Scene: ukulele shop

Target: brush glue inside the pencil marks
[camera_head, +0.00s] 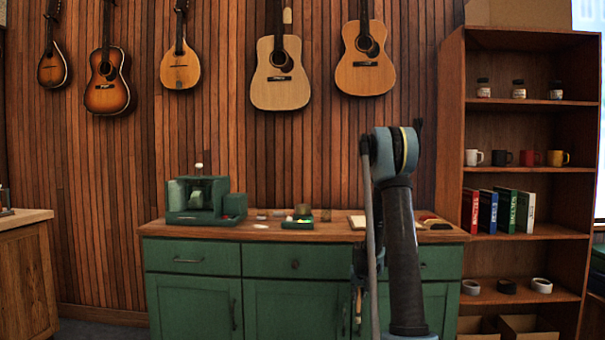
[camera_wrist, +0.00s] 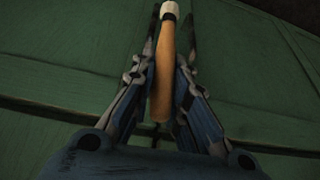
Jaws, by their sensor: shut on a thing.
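My gripper (camera_wrist: 165,75) is shut on a brush (camera_wrist: 162,75) in the wrist view. The brush has an orange-brown wooden handle, a dark band and a pale tip pointing to the top of the picture. The green cabinet front (camera_wrist: 60,60) fills the view behind it. A pale flat piece (camera_head: 357,221) lies on the worktop (camera_head: 260,234), partly behind my arm. I cannot make out pencil marks or glue.
On the worktop stand a green caddy (camera_head: 206,214) at left and a small green tray (camera_head: 298,224) with small items in the middle. A shelf unit (camera_head: 452,150) stands at right. Guitars (camera_head: 280,85) hang on the wall. Another wooden cabinet (camera_head: 24,285) is at far left.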

